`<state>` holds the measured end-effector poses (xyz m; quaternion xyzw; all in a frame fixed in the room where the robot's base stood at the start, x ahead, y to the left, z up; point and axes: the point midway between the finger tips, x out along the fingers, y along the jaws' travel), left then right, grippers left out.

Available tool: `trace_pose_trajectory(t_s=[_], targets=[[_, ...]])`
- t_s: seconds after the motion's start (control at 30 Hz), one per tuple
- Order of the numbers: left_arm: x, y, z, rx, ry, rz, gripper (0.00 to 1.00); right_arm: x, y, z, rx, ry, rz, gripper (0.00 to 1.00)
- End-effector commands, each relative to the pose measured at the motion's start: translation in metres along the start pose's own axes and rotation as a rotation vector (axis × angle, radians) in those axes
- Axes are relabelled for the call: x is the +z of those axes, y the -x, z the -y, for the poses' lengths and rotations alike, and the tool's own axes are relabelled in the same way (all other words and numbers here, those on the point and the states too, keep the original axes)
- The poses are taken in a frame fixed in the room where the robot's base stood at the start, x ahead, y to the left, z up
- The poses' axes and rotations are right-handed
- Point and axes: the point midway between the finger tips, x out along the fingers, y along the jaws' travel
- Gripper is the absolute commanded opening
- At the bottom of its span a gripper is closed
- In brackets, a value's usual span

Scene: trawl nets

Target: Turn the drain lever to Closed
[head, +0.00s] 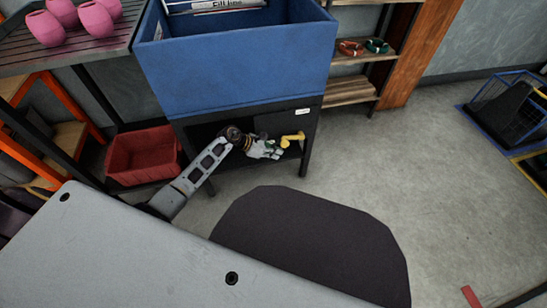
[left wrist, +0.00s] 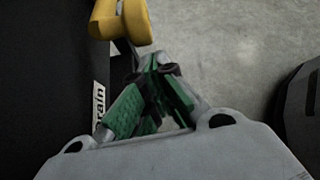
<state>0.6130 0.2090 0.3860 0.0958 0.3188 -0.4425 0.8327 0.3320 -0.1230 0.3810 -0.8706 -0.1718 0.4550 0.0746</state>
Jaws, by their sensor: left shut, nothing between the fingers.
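The yellow drain lever (head: 292,139) sticks out under the blue tank (head: 235,80), at the right part of the dark stand. It also shows at the top of the left wrist view (left wrist: 124,20). My left gripper (head: 276,153) is shut and empty, just left of and slightly below the lever. In the left wrist view its green-padded fingers (left wrist: 158,65) meet at the tips, close below the lever's lower end; I cannot tell whether they touch it. A white label reading "rain", partly hidden (left wrist: 99,104), is on the dark panel. My right gripper is out of view.
The dark stand's leg (head: 306,150) is close to the lever. A red bin (head: 120,182) sits left of the stand. A wooden shelf (head: 350,90) stands behind at the right.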

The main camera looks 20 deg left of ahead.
Motion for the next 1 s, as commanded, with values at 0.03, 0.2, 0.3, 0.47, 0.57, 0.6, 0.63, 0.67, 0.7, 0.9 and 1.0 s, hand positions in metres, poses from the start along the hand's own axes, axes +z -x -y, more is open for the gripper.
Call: trace_pose_trajectory(t_s=[0.03, 0.2, 0.3, 0.47, 0.57, 0.6, 0.63, 0.67, 0.7, 0.9, 1.0], targets=[[0.003, 0.001, 0.000, 0.000, 0.000, 0.001, 0.00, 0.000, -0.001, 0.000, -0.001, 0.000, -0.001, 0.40], [0.009, 0.003, 0.000, 0.001, 0.001, 0.000, 0.00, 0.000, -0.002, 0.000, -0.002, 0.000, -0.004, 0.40], [0.009, 0.003, 0.000, 0.000, 0.001, 0.000, 0.00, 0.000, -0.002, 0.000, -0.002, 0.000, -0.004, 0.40], [0.009, 0.003, 0.000, 0.000, 0.001, 0.000, 0.00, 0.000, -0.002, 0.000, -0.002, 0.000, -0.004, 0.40], [0.009, 0.003, 0.000, 0.000, 0.001, 0.000, 0.00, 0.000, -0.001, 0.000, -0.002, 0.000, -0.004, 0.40], [0.009, 0.004, 0.000, 0.000, 0.001, -0.001, 0.00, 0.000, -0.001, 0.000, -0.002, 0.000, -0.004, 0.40], [0.009, 0.004, 0.000, 0.000, 0.001, -0.001, 0.00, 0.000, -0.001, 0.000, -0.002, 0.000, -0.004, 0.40], [0.009, 0.004, 0.000, 0.000, 0.001, -0.002, 0.00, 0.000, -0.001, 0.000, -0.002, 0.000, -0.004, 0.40], [0.010, 0.004, 0.000, 0.001, 0.001, -0.003, 0.00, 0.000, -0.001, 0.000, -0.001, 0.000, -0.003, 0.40], [0.012, 0.006, 0.000, 0.002, 0.001, -0.018, 0.00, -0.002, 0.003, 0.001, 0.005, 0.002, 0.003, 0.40], [0.013, 0.007, 0.001, 0.003, 0.002, -0.030, 0.00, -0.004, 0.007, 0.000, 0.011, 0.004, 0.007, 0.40]])
